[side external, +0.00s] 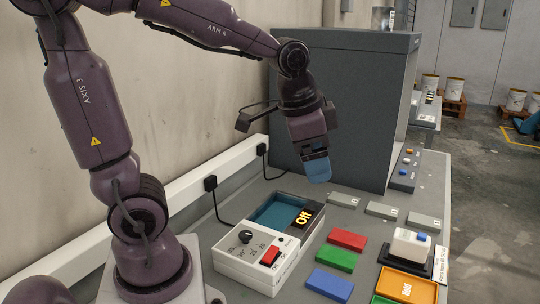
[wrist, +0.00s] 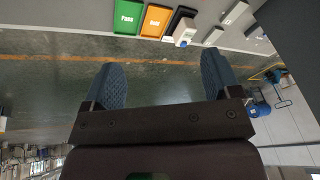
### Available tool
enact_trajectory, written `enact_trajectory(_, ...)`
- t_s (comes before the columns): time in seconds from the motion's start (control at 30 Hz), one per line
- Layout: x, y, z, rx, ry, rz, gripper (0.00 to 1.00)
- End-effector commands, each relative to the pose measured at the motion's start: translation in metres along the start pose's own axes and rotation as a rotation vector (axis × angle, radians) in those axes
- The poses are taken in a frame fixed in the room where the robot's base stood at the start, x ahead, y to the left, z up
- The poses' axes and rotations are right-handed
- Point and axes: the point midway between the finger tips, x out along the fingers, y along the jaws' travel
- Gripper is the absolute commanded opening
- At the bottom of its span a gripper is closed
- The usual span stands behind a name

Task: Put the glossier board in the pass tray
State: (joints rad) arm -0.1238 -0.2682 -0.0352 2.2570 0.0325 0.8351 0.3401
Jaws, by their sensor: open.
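My gripper (side external: 317,168) hangs in the air above the back of the bench, in front of the large grey cabinet. Its two blue fingers are spread and empty in the wrist view (wrist: 162,66). The green pass tray (wrist: 127,17), lettered "Pass", is at the top of the wrist view; only its edge (side external: 381,300) shows at the bottom of the side view. Red (side external: 347,239), green (side external: 337,260) and blue (side external: 330,285) flat pieces lie on the bench. Three grey labelled plates (side external: 382,211) lie behind them. I cannot tell which board is glossier.
An orange tray (side external: 408,271) adjoins the pass tray. A white device with a blue button (side external: 411,245) sits on a black tray. The grey cabinet (side external: 340,110) blocks the back.

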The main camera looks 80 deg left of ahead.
Motion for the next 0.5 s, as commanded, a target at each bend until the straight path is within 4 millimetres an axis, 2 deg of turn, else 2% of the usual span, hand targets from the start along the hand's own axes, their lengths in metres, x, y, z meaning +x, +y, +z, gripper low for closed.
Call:
enact_trajectory(0.03,-0.016,0.01,0.012,-0.046,0.044,-0.005,0.83)
enact_trajectory(0.2,-0.042,0.034,0.045,-0.192,0.135,0.012,0.83)
enact_trajectory(0.33,-0.049,0.043,0.061,-0.258,0.171,0.029,0.83)
enact_trajectory(0.37,-0.05,0.045,0.063,-0.268,0.177,0.032,0.88)
enact_trajectory(0.5,-0.051,0.047,0.067,-0.286,0.185,0.037,0.88)
